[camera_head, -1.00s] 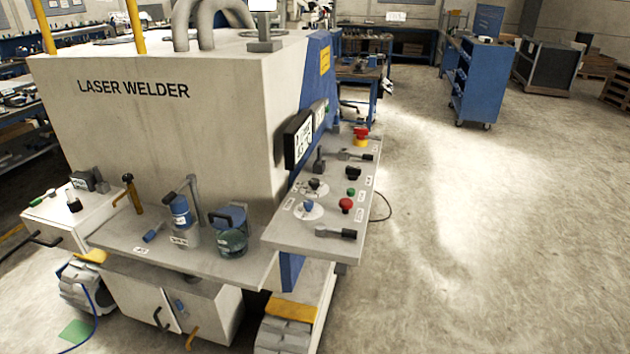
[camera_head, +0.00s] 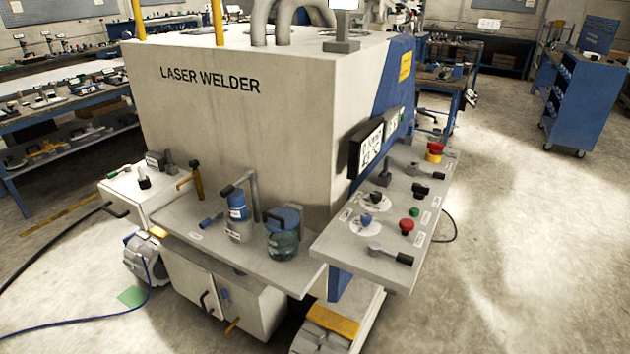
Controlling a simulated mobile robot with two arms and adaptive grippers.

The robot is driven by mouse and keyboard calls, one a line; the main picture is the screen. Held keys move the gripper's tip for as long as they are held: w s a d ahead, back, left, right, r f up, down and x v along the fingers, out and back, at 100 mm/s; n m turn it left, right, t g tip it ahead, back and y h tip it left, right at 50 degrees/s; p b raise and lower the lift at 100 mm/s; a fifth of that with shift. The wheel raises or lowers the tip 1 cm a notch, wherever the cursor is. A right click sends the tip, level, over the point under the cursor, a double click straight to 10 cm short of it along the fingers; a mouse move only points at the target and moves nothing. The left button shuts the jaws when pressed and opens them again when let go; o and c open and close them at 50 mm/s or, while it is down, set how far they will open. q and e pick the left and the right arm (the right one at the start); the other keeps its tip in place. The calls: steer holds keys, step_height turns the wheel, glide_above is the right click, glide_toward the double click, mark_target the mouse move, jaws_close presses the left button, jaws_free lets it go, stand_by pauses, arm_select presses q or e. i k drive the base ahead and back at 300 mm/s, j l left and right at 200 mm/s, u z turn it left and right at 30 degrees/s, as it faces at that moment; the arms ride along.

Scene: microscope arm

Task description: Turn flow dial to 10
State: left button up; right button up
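The laser welder (camera_head: 250,120) stands in the middle of the view. Its sloped control panel (camera_head: 338,243) sticks out at the right side. On the panel a blue knob (camera_head: 366,221) sits on a round white dial plate, and a dark knob (camera_head: 375,198) sits on another plate behind it. I cannot read the labels, so I cannot tell which one is the flow dial. Neither of my grippers is in view.
The panel also carries a red button (camera_head: 407,225), a red emergency stop (camera_head: 434,152), a lever (camera_head: 391,255) and a small screen (camera_head: 371,147). A blue cabinet (camera_head: 583,105) stands at the back right. The floor (camera_head: 520,260) right of the welder is clear.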

mark_target(376, 196)
steer(key=i+l+u, duration=0.35)
steer(key=l, duration=0.6)
steer(key=i+l+u, duration=0.1)
steer(key=l+u, duration=0.25)
steer(key=l, duration=0.65)
steer(key=l+u, duration=0.4)
steer(key=l, duration=0.6)
